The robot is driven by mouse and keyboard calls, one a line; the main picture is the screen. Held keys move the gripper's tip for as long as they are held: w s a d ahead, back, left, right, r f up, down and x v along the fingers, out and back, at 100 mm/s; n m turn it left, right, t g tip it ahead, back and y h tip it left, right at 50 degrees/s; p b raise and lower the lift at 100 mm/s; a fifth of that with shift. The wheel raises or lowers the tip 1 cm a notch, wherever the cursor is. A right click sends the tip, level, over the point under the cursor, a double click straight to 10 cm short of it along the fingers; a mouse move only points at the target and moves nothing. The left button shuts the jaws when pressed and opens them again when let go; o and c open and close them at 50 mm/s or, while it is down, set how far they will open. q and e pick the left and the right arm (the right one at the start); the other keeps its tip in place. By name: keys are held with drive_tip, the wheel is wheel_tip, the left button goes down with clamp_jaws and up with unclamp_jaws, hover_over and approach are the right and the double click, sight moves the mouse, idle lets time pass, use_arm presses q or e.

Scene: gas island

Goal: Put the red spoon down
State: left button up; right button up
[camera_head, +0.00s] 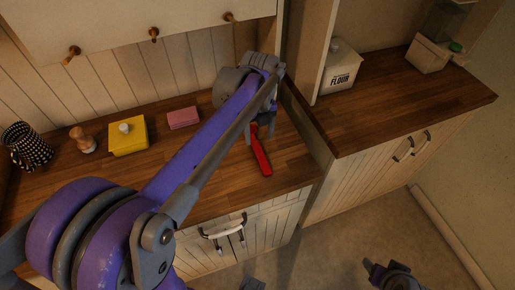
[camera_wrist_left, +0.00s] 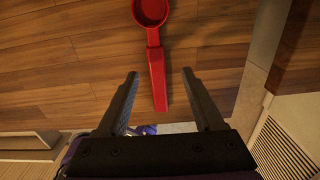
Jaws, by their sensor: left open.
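A red spoon (camera_head: 261,152) lies on the wooden counter, its handle pointing towards the front edge. In the left wrist view the red spoon (camera_wrist_left: 152,55) shows its round bowl at the top and its handle running down between my fingers. My left gripper (camera_head: 259,130) is over the spoon. In the left wrist view the left gripper (camera_wrist_left: 161,74) is open, with a finger on each side of the handle and gaps visible on both sides. The spoon's bowl is hidden by my left gripper in the head view. Purple and grey parts of mine show at the bottom right; their jaws are unclear.
On the counter stand a yellow box (camera_head: 128,137), a pink sponge (camera_head: 183,118), a wooden brush (camera_head: 82,140) and a patterned cup (camera_head: 26,146). An upright panel (camera_head: 304,122) bounds the right side. A flour canister (camera_head: 340,68) stands beyond it.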

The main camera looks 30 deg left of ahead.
sight(257, 147)
use_arm(q)
drive_tip(key=f, duration=0.4)
drive_tip(key=shift+s+a+f, duration=0.15)
drive_tip(key=shift+s+f, duration=0.05)
drive_tip(key=shift+s, duration=0.05)
drive_tip(key=shift+c, duration=0.3)
clamp_jaws()
